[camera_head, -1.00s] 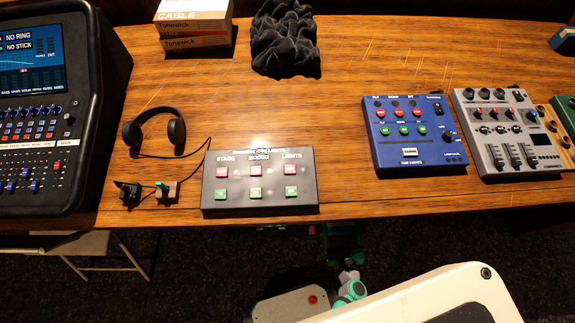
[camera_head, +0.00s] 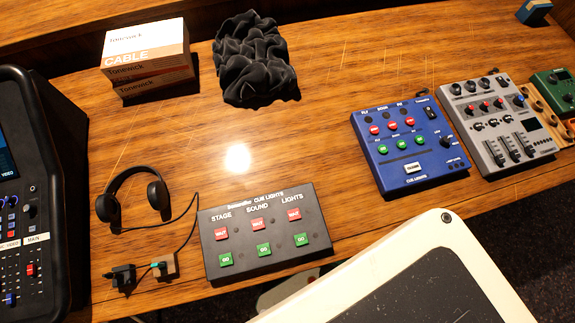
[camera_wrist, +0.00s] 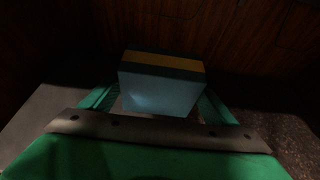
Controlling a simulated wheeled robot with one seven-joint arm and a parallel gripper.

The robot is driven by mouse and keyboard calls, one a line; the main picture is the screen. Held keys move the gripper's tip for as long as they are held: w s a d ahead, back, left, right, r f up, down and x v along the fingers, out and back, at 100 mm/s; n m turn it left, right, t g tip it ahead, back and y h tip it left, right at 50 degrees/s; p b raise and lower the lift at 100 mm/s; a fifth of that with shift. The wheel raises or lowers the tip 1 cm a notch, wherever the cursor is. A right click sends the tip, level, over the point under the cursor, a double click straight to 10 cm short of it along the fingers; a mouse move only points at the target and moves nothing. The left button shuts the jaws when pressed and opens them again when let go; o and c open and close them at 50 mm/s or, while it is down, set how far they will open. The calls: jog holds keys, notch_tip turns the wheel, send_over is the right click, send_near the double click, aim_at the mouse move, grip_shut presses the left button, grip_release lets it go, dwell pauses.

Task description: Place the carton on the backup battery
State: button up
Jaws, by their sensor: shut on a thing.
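My gripper (camera_wrist: 158,100), with green fingers, is shut on a small box, which I take to be the carton (camera_wrist: 160,92). The carton has a pale blue-grey face and an orange and dark band along its top. The wrist view is dim, with a wooden surface behind the carton. My gripper and the held carton are not visible in the head view. No thing is clearly marked as the backup battery. A small blue block (camera_head: 533,11) at the far right back of the desk is cut by the frame edge, and I cannot tell what it is.
The desk (camera_head: 330,60) holds Tonewick cable boxes (camera_head: 148,60), crumpled black cloth (camera_head: 254,60), headphones (camera_head: 132,195), a black cue-light box (camera_head: 263,235), a blue cue box (camera_head: 410,150), a grey mixer (camera_head: 497,125) and a large console (camera_head: 35,190). Bare wood lies in the middle.

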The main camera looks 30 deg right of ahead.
jog(key=shift+w+a+f, duration=0.85)
jog(key=shift+w+f, duration=0.45)
jog(key=shift+w+a+f, duration=0.8)
jog(key=shift+w+f, duration=0.45)
jog(key=shift+w, duration=0.1)
jog(key=shift+w+a+f, duration=0.85)
jog(key=shift+w+f, duration=0.45)
jog(key=shift+f, duration=1.65)
jog(key=shift+f, duration=0.1)
jog(key=o, duration=1.2)
jog(key=shift+a, duration=0.1)
jog(key=shift+c, duration=0.2)
jog(key=v, duration=1.2)
